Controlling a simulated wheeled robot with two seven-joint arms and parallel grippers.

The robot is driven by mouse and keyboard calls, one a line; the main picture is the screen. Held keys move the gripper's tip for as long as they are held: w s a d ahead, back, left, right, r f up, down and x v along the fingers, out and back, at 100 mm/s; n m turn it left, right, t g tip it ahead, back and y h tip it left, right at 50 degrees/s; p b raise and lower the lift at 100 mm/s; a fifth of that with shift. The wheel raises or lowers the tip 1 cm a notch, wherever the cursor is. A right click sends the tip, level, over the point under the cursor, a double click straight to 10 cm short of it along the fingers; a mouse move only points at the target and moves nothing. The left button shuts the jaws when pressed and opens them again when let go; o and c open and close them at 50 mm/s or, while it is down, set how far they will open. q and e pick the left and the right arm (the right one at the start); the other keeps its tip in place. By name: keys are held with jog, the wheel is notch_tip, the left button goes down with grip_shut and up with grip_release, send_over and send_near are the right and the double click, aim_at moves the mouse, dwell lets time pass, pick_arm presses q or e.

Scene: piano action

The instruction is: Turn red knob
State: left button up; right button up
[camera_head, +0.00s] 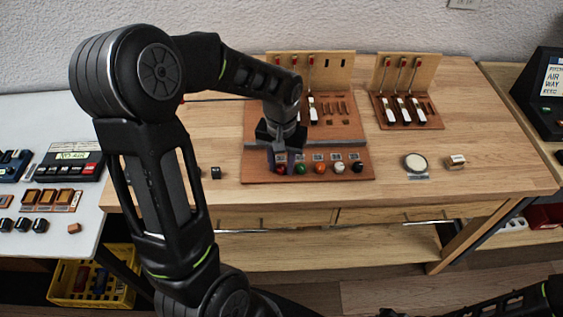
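The red knob (281,170) is the leftmost of several coloured knobs along the front of a wooden board (260,177) on the table. My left gripper (281,158) points down over the red knob, and its fingers partly hide it. I cannot tell whether the fingers touch the knob or how far apart they are. My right arm shows only at the bottom right edge, and its gripper is not clearly visible.
Green (320,168), white (340,167) and black (357,166) knobs stand right of the red one. Upright wooden panels with red-tipped hammers (403,80) stand behind. A round white disc (415,162) lies to the right.

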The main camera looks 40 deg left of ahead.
aim_at(282, 167)
pick_arm(q)
notch_tip(282, 167, up, 8)
jog(key=shift+f+b, duration=0.1)
jog(key=shift+b, duration=0.3)
dwell(0.5)
